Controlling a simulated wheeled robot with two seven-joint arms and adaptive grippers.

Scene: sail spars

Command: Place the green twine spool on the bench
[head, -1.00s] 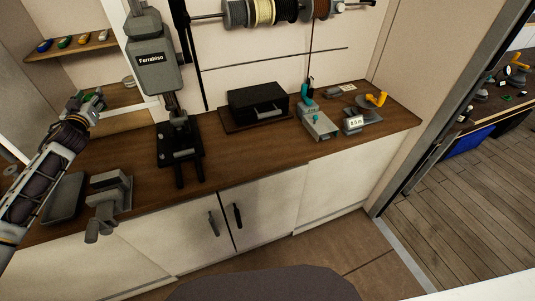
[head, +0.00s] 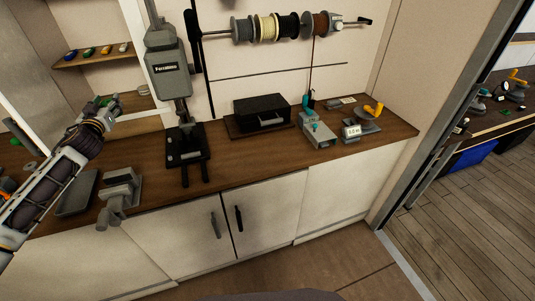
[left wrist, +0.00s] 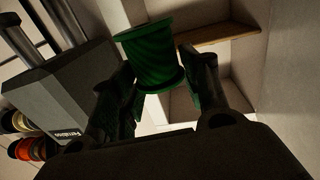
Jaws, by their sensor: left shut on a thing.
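The green twine spool (left wrist: 152,60) fills the upper middle of the left wrist view, between the two fingers of my left gripper (left wrist: 155,85). The gripper is shut on it. In the head view my left gripper (head: 105,106) is at the left, in front of the wall shelves; only a little green shows there. The brown wooden bench (head: 228,168) runs below and to the right of the gripper. The gripper appears raised above the bench's left part, though its exact height is hard to tell. My right gripper is not in view.
A grey Ferrabino press (head: 170,70) stands right of my gripper. A grey vise (head: 120,187) and a tray (head: 77,193) sit at the front left. A black box (head: 262,110) and small tools stand farther right. Bare bench lies between press and box.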

